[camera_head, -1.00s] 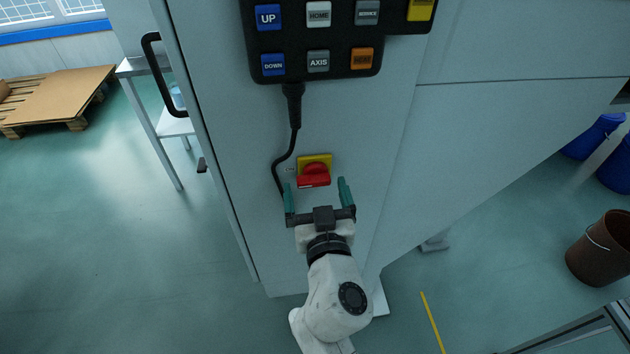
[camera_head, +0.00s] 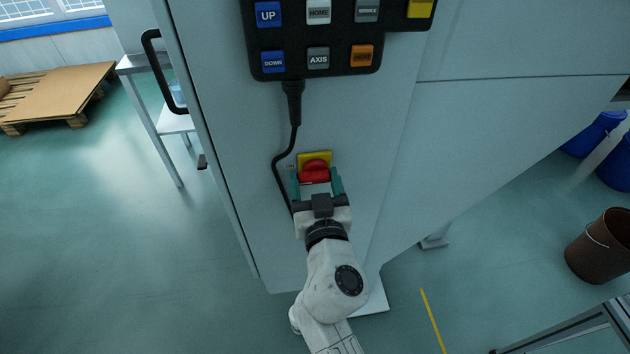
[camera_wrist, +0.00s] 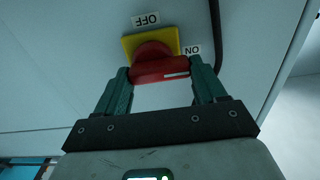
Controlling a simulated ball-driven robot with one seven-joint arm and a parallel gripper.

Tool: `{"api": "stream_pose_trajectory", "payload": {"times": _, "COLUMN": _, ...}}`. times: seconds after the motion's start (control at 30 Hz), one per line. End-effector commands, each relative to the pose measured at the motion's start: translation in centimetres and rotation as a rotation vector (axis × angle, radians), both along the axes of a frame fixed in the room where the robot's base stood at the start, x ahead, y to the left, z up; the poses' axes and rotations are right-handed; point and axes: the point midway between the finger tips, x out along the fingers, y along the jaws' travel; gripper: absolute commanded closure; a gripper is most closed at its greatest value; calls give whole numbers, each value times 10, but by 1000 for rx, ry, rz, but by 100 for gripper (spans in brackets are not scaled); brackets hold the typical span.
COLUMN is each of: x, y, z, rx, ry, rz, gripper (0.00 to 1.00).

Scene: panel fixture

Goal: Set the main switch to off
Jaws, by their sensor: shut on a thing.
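The main switch is a red rotary handle (camera_head: 314,176) on a yellow plate (camera_head: 328,158), low on the grey cabinet front. In the wrist view the red handle (camera_wrist: 152,68) lies crosswise, with a white mark near its right end, on the side of the ON label (camera_wrist: 193,50). The OFF label (camera_wrist: 146,20) is above the plate, upside down in that view. My gripper (camera_head: 316,173) is at the switch, its green fingers on either side of the handle and shut on it; both fingers also show in the wrist view (camera_wrist: 161,78).
A black button pendant (camera_head: 315,35) hangs above the switch, and its cable (camera_head: 295,130) runs down just left of my gripper. A black door handle (camera_head: 160,75) is at upper left. A brown bucket (camera_head: 602,248) stands on the floor at right.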

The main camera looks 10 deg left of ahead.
Motion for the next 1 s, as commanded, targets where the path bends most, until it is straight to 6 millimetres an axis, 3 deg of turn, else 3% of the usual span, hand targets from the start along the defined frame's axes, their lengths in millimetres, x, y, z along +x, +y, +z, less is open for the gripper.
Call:
{"api": "stream_pose_trajectory", "payload": {"times": 0.1, "x": 0, "y": 0, "z": 0, "rx": 0, "ry": 0, "rz": 0, "gripper": 60}}
{"api": "stream_pose_trajectory", "payload": {"times": 0.47, "x": 0, "y": 0, "z": -1, "rx": -57, "ry": -16, "rz": 0, "gripper": 60}}
{"api": "stream_pose_trajectory", "payload": {"times": 1.0, "x": -1, "y": 1, "z": -5, "rx": -479, "ry": -137, "rz": 0, "gripper": 60}}
